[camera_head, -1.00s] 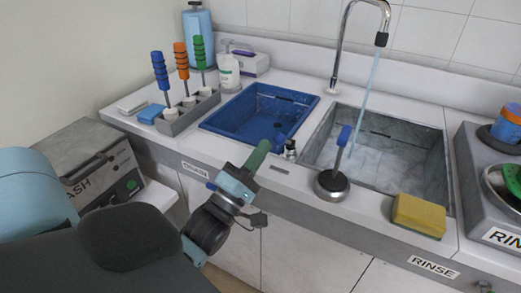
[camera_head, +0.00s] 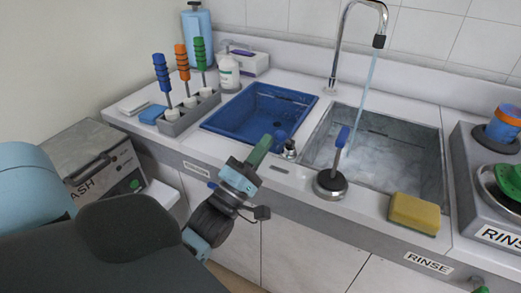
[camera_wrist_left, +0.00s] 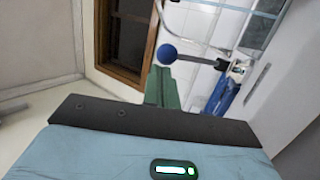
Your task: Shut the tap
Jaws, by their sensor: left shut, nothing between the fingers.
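The tap is a chrome spout (camera_head: 344,45) behind the sink, and a stream of water (camera_head: 370,80) runs from it into the grey sink basin (camera_head: 440,165). Its small metal valve (camera_head: 289,150) stands on the counter between the two basins, with a blue ball knob (camera_head: 280,136) on a thin rod. My left gripper (camera_head: 262,148) has green fingers, shut and empty, with the tip close beside the knob. In the left wrist view the blue knob (camera_wrist_left: 167,54) is just beyond the fingertips (camera_wrist_left: 163,85); I cannot tell whether they touch.
A blue basin (camera_head: 208,124) lies behind the gripper. A blue-handled brush (camera_head: 341,138) stands in a round holder (camera_head: 330,184) at the sink's front, near a yellow sponge (camera_head: 414,213). A rack of coloured-handled tools (camera_head: 187,115) stands at the left.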

